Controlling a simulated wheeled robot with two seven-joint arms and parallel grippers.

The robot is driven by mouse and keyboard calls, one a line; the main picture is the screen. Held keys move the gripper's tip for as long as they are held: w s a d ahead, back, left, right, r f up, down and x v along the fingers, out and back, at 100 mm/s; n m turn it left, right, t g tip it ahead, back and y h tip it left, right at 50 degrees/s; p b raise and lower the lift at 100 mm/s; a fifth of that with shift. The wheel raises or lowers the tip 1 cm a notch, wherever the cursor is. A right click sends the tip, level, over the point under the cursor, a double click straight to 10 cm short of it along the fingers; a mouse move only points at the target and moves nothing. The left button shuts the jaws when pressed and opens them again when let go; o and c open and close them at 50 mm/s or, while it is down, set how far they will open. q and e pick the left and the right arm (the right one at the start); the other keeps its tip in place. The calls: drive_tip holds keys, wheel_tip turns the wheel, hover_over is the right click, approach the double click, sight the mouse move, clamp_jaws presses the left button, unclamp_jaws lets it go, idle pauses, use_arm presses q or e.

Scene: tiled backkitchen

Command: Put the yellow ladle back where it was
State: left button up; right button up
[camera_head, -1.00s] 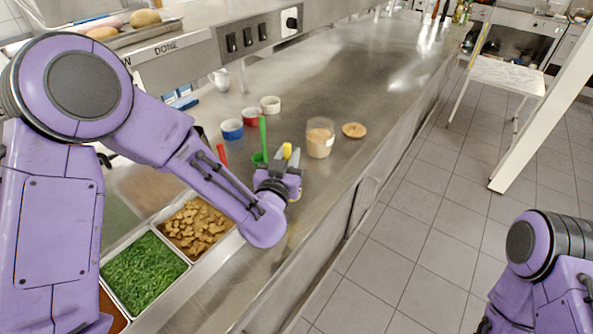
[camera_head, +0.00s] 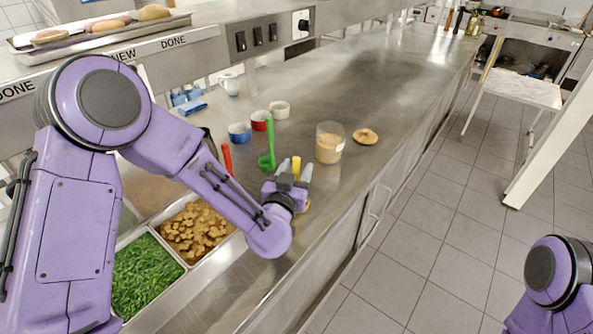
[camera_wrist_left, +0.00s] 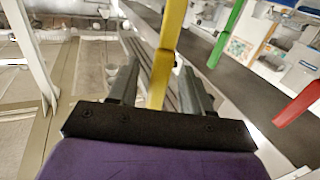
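My left gripper (camera_head: 294,176) is at this handle above the steel counter. In the left wrist view the yellow handle (camera_wrist_left: 167,55) runs between the two fingers of the left gripper (camera_wrist_left: 160,75). Gaps seem to show beside it, but I cannot tell whether the fingers press on it. A green ladle (camera_head: 270,145) stands just left of the gripper, and a red handle (camera_head: 227,158) stands farther left. My right gripper is out of view.
A glass jar (camera_head: 330,142) and a round lid (camera_head: 365,136) are right of the gripper. Blue (camera_head: 239,133), red (camera_head: 261,121) and white (camera_head: 279,109) bowls stand behind. Food trays (camera_head: 148,275) are at the front left.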

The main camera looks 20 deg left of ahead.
use_arm(q)
drive_tip(key=shift+s+r, duration=0.1)
drive_tip(key=shift+s, duration=0.05)
drive_tip(key=s+p, duration=0.5)
drive_tip(key=s, duration=0.6)
drive_tip(key=shift+s+d+p, duration=0.25)
drive_tip(key=shift+s+p, duration=0.1)
